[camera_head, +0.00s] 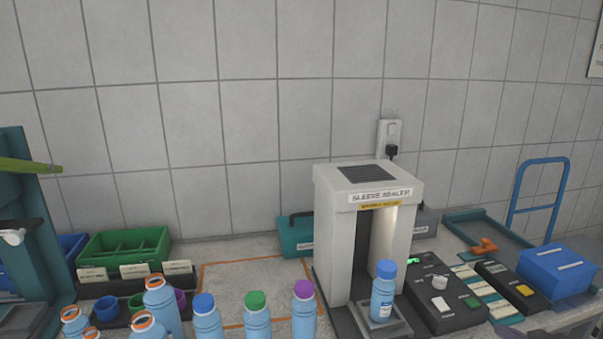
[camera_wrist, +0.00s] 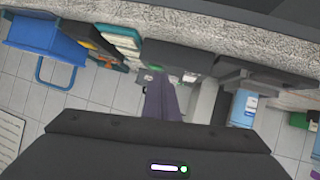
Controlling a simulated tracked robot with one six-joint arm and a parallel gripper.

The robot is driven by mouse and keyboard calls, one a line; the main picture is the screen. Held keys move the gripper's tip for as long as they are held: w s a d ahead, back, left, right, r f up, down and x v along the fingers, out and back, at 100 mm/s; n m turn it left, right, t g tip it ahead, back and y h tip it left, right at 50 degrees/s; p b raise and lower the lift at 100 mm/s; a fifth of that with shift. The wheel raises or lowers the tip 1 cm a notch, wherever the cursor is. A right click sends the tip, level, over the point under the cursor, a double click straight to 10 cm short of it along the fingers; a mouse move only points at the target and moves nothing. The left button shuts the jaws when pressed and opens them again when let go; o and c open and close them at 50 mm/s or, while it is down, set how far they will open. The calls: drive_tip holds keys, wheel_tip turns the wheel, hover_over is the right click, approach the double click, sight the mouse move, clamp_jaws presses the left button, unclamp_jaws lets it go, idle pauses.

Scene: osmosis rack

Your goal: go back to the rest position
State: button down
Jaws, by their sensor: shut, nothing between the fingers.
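In the wrist view, which is upside down, my gripper (camera_wrist: 163,97) shows as dark fingers close together with nothing between them. It is apart from everything on the bench. A blue-capped bottle (camera_head: 382,297) stands upright on the plate in front of the white sleeve sealer (camera_head: 334,235). The bottle also shows at the right of the wrist view (camera_wrist: 243,108).
Several bottles, including a blue-capped one (camera_head: 206,320), a green-capped one (camera_head: 257,319) and a purple-capped one (camera_head: 304,316), stand along the front. A green crate (camera_head: 150,243) is left. A black control box (camera_head: 440,311) and blue box (camera_head: 555,276) are right.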

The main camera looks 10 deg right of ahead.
drive_tip(key=s+d+f+m+g+h, duration=0.2)
drive_tip(key=s+d+m+g+h, duration=0.15)
drive_tip(key=s+d, duration=0.2)
drive_tip(key=s+a+r+m+g, duration=0.1)
drive_tip(key=s+a+r+g, duration=0.15)
drive_tip(key=a+g, duration=0.3)
drive_tip(key=a+r+n+t+y, duration=0.1)
drive_tip(key=a+r, duration=0.3)
drive_tip(key=a, duration=1)
drive_tip(key=a+r+n+y, duration=0.2)
drive_tip(key=a+r+y, duration=0.1)
drive_tip(key=a, duration=1.1)
drive_tip(key=s+a+r+n+t+y, duration=0.1)
drive_tip(key=a+r, duration=0.3)
drive_tip(key=a, duration=1.1)
drive_tip(key=shift+r+n+t+y, duration=0.3)
drive_tip(key=shift+r+n+y, duration=0.1)
drive_tip(key=shift+n+y, duration=0.25)
drive_tip(key=shift+d, duration=0.1)
